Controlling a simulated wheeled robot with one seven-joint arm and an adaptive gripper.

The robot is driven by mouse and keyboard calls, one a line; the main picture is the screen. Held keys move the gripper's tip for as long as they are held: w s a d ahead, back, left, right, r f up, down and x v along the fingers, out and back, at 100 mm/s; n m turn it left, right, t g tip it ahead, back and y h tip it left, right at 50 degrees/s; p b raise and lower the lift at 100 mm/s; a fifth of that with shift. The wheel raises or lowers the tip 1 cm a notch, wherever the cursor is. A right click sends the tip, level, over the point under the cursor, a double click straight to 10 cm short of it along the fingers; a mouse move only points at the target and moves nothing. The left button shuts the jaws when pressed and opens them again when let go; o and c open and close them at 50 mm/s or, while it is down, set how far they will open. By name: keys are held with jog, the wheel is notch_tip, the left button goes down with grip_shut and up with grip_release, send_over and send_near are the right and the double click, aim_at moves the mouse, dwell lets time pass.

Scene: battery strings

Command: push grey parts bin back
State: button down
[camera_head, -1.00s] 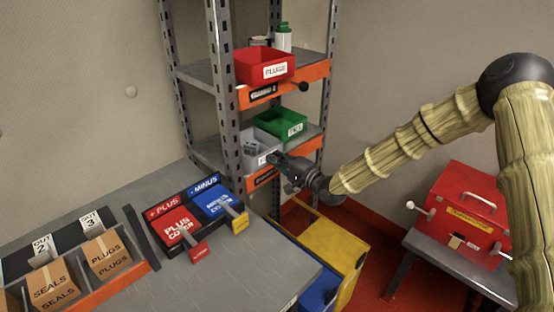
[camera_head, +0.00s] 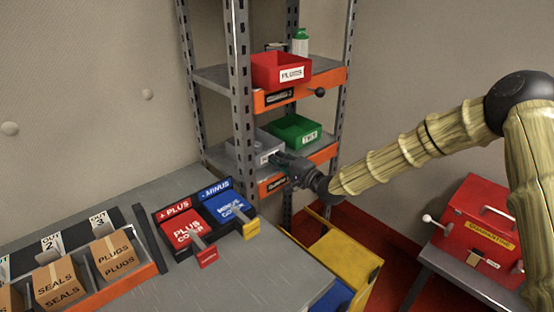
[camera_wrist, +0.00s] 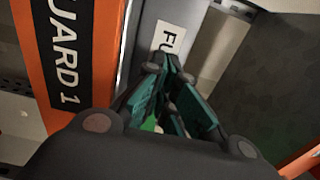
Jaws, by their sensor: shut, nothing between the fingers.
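The grey parts bin (camera_head: 268,142) sits on the lower shelf, left of the green bin (camera_head: 295,130). My gripper (camera_head: 276,157) reaches in from the right over the orange shelf edge, with its tip at the bin's front. The gripper covers part of the bin's front and label. In the wrist view, my gripper (camera_wrist: 172,62) is shut and empty, its tips just at the white label on the bin's grey front (camera_wrist: 143,58). They look to be touching it or very close.
The orange guard (camera_head: 283,178) runs along the lower shelf's front, below my gripper. A red bin (camera_head: 265,72) stands on the shelf above. A shelf post (camera_head: 240,110) stands close to the left. A yellow container (camera_head: 345,255) stands below.

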jog(key=b+v, duration=0.2)
jog(key=v, duration=1.1)
jog(key=s+d+f+n+g+h, duration=0.1)
jog(key=s+f+g+h, duration=0.2)
jog(key=s+f, duration=0.9)
jog(key=s+d+f+n+g+h, duration=0.1)
jog(key=s+f+n+g+h, duration=0.15)
jog(key=s+f, duration=0.95)
jog(key=s+d+f+n+g+h, duration=0.1)
jog(key=s+d+f+g+h, duration=0.1)
jog(key=s+d+f, duration=0.3)
jog(key=s+d+f+n+g+h, duration=0.2)
jog(key=s+d+f, duration=0.3)
jog(key=s, duration=0.8)
jog(key=s+d+f+n+g+h, duration=0.1)
jog(key=s+d+f+g+h, duration=0.2)
jog(key=s, duration=0.6)
jog(key=shift+d+f+n, duration=0.35)
jog(key=shift+d+f, duration=0.55)
jog(key=shift+d, duration=0.25)
